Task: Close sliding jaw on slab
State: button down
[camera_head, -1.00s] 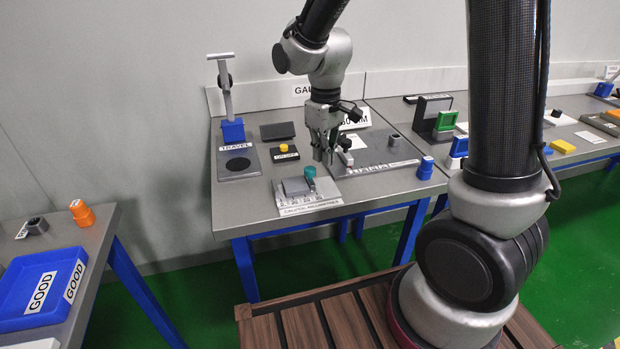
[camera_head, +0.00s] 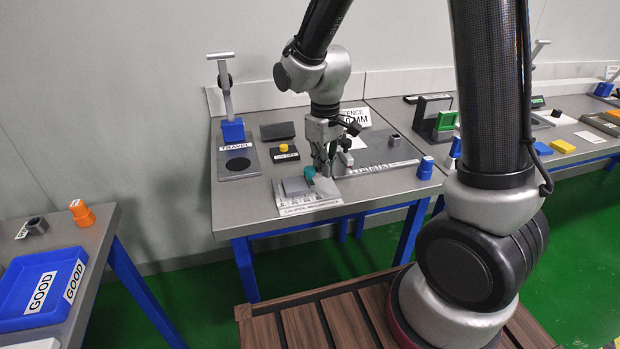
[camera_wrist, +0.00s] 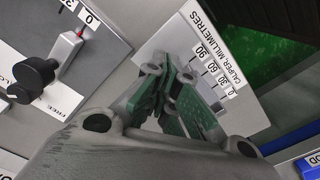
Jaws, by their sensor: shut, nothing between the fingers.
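The caliper board (camera_head: 312,209), with a white printed scale, lies at the front of the middle bench; its scale shows in the wrist view (camera_wrist: 236,42). I cannot tell for certain which is the slab and which the sliding jaw.
Behind the board are a black box with a yellow button (camera_head: 284,148) and a travel stand (camera_head: 236,160). A scaled plate (camera_head: 385,168) lies to the right, with a blue piece (camera_head: 426,168) by the bench edge. A blue tray (camera_head: 40,285) is far left.

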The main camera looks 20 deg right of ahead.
jog(key=shift+a+f, duration=0.1)
jog(key=shift+a, duration=0.7)
dwell(0.7)
jog(key=shift+d, duration=0.1)
jog(key=shift+d, duration=0.5)
notch_tip(320, 180, up, 7)
dwell(0.7)
jog(key=s+d+r+m+t, duration=0.2)
jog(key=s+d+r, duration=0.4)
jog(key=s, duration=0.3)
jog(key=s+d+r+m+t, duration=0.2)
jog(key=s+d+r+m, duration=0.2)
jog(key=s+d, duration=0.5)
jog(key=v, duration=0.2)
jog(key=shift+s+d+r, duration=0.15)
jog(key=shift+r, duration=0.1)
